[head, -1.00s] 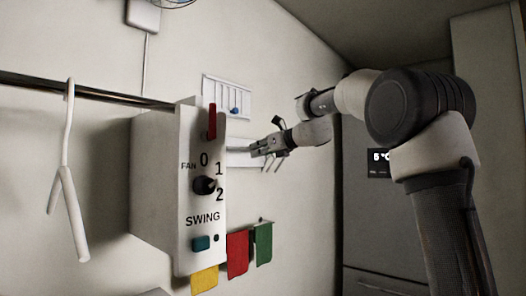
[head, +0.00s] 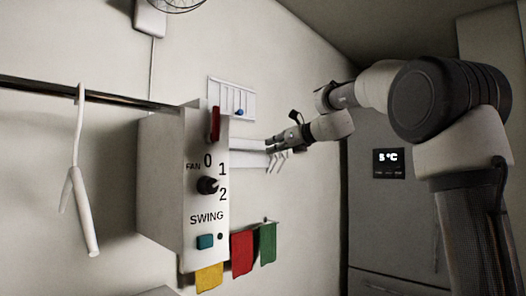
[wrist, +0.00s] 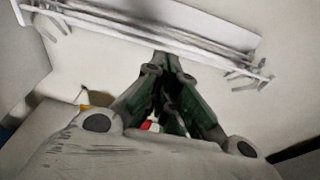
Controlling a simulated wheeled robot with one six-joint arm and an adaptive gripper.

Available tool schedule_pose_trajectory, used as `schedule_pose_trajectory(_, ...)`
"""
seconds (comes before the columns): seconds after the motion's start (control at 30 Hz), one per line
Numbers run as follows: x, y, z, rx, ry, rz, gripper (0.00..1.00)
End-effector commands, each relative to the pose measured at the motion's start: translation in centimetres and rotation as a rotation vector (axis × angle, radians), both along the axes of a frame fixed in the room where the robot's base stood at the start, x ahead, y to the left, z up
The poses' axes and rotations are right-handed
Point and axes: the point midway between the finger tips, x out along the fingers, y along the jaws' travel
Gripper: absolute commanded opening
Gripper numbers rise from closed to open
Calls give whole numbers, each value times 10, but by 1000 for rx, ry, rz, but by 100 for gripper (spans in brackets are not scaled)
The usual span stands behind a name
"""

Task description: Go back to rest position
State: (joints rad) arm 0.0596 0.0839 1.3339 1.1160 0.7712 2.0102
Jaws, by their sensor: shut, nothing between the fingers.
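My gripper (head: 270,147) is in the middle of the head view, to the right of the white fan control box (head: 207,190), and appears apart from it. Its fingers point left. In the wrist view my gripper (wrist: 163,62) has its fingertips together with nothing held. The control box has a red switch at the top, a black knob by the numbers 0, 1 and 2, and a teal button under the word SWING.
A white wall rack (head: 248,158) lies behind my gripper. A panel with a blue knob (head: 239,112) is above it. Yellow, red (head: 242,253) and green cloths hang below. A white hanger (head: 78,190) hangs from a dark rail at left. A grey fridge (head: 388,220) stands at right.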

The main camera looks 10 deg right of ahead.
Motion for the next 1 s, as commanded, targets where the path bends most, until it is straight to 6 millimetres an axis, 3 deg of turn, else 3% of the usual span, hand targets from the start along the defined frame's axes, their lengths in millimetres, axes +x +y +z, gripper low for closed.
schedule_pose_trajectory(0.1,-22,-18,5,-2,-1,-5,0)
schedule_pose_trajectory(0.3,-44,-33,10,0,1,-2,0)
schedule_pose_trajectory(0.57,-50,-37,11,-9,-6,1,0)
schedule_pose_trajectory(0.73,-50,-39,7,-209,-129,49,0)
schedule_pose_trajectory(0.77,-51,-42,-1,-292,-158,68,0)
schedule_pose_trajectory(0.87,-61,-59,-67,-645,-220,186,0)
schedule_pose_trajectory(0.97,-103,-78,-136,-1037,-287,398,0)
schedule_pose_trajectory(1.0,-126,-84,-160,-1180,-316,506,0)
